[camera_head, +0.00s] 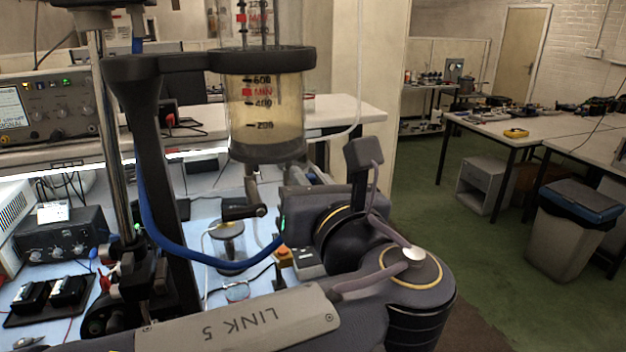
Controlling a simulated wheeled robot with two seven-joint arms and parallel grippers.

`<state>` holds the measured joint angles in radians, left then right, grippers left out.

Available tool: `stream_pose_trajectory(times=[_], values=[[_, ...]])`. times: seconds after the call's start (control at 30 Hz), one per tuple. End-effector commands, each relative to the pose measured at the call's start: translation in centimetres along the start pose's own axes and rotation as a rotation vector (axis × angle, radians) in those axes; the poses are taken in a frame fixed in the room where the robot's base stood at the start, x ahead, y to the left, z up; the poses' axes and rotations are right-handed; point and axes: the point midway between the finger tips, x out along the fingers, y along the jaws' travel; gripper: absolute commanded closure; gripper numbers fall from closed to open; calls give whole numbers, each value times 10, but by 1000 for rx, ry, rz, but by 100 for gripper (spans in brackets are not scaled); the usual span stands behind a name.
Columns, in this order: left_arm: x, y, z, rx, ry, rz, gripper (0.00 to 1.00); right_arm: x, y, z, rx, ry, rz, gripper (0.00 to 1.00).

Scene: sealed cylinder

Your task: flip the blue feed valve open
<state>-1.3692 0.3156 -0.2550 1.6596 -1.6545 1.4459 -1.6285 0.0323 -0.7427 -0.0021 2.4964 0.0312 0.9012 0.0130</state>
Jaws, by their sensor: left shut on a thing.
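A clear sealed cylinder (264,118) with amber liquid and a printed scale hangs in a dark ring on a black stand (163,150). A short outlet (252,184) points down from its base. A blue hose (175,245) runs down the stand and curves right towards my left wrist. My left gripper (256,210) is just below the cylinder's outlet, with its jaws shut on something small. The held part is mostly hidden by the dark fingers, and I cannot make out a blue valve handle or its position. My right gripper is out of view.
A round metal piece (229,232) and a box with an orange button (283,251) are on the bench below. A control box (62,236) stands at the left. The chrome post (112,120) and stand are close to my arm. Open green floor and a bin (570,235) are at right.

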Motion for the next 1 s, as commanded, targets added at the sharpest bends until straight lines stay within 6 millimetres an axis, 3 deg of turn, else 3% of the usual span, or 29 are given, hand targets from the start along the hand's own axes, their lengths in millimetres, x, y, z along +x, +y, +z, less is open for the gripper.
stream_pose_trajectory(times=[0.17, 0.47, 0.5, 0.63, 1.0], values=[[0, 6, -1, -141, 1, 0, 100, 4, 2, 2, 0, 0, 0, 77], [0, 6, -1, -155, 1, 0, 100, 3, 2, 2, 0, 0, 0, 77], [0, 6, 0, -155, 0, 0, 81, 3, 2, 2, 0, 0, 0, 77], [0, 6, 0, -154, 0, 0, 65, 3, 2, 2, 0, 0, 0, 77], [-8, 5, -1, -154, -1, -3, 65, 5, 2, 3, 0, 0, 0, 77]])
